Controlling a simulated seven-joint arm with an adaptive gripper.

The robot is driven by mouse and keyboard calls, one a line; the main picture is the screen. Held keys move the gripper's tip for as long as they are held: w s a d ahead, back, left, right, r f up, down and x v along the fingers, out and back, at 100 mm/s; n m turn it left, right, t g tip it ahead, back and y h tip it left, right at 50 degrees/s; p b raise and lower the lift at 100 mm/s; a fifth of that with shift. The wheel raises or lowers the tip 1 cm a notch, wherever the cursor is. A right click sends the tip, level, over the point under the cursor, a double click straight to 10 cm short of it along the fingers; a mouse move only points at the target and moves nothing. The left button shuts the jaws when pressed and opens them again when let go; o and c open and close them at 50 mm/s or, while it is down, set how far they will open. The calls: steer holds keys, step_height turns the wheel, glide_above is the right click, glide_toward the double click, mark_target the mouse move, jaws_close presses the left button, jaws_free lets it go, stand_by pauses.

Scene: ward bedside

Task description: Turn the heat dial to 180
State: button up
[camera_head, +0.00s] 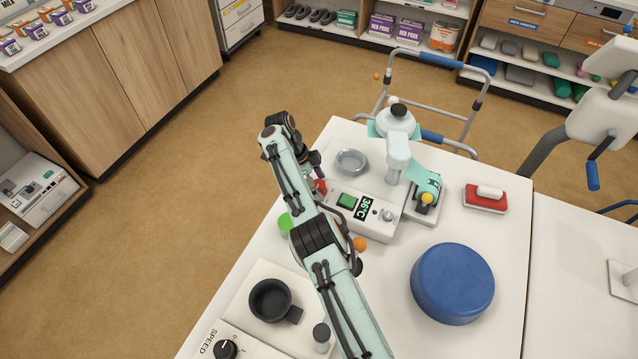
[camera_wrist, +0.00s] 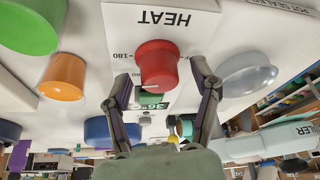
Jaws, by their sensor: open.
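The heat dial is a red round knob (camera_wrist: 157,65) on a white panel (camera_wrist: 160,20) printed HEAT, which shows upside down in the wrist view. A mark reading 180 sits just left of the knob there. I cannot clearly tell where the dial points. In the head view the red knob (camera_head: 320,187) is partly hidden by my arm. My gripper (camera_wrist: 160,78) is open, with one finger on each side of the knob. I cannot tell whether either finger touches it. In the head view my gripper (camera_head: 316,174) is small and partly hidden beside the knob.
A grey metal dish (camera_wrist: 248,75) is close on the right. A white device (camera_head: 368,213) with a 36°C display stands beside my arm.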

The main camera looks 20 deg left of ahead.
mark_target(317, 182)
step_height(317, 182, up, 10)
steer(key=shift+f, duration=0.1)
stand_by(0.4)
